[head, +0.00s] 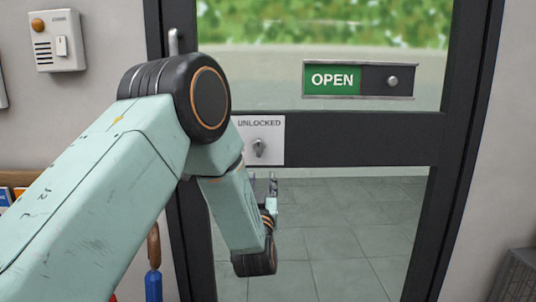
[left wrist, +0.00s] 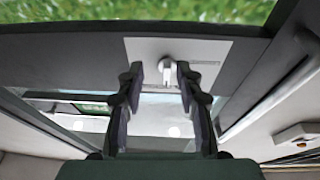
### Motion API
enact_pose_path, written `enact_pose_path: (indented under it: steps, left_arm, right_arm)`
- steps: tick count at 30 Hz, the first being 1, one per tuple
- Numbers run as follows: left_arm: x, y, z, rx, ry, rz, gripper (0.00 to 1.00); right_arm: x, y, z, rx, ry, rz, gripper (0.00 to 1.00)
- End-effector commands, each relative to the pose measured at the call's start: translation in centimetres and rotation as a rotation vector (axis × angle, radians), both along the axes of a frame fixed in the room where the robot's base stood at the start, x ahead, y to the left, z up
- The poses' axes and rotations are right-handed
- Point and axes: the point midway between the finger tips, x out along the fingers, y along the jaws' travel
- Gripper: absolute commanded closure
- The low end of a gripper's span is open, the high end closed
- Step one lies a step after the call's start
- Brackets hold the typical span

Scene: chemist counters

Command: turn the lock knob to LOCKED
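The lock knob (head: 259,148) is a small grey lever on a white plate (head: 273,131) on the door's dark cross rail. The plate reads UNLOCKED above the knob, which stands roughly upright. My left gripper (head: 262,182) shows just below the plate, partly hidden by my own arm. In the left wrist view my left gripper (left wrist: 160,72) is open, its two fingers apart with nothing between their pads. The knob (left wrist: 166,70) appears in the gap at the fingertips, apart from both; I cannot tell the remaining depth. My right gripper is not in view.
The glass door has a dark frame (head: 465,150) and a green and black OPEN sign (head: 358,79) on the upper pane. A grey handle (head: 173,42) is at the door's left edge. A white wall box (head: 58,40) hangs at upper left. A dark basket (head: 518,277) stands lower right.

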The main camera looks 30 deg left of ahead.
Motion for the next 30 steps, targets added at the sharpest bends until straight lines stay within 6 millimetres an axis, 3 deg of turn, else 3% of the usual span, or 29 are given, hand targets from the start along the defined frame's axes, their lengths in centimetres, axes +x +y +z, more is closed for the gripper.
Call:
enact_pose_path:
  steps: [3,10,24,30]
  left_arm:
    - [-0.6,0.6,2.0,0.045,-0.070,0.040,0.64]
    - [-1.1,1.2,3.1,0.083,-0.104,0.064,0.64]
    - [4.0,4.3,5.4,0.082,-0.102,0.062,0.64]
    - [4.8,4.6,5.8,0.084,-0.099,0.061,0.64]
  right_arm:
    - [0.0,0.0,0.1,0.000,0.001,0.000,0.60]
    - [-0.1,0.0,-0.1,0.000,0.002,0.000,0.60]
    - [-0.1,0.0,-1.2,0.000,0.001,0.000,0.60]
    - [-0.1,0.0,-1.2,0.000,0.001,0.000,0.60]
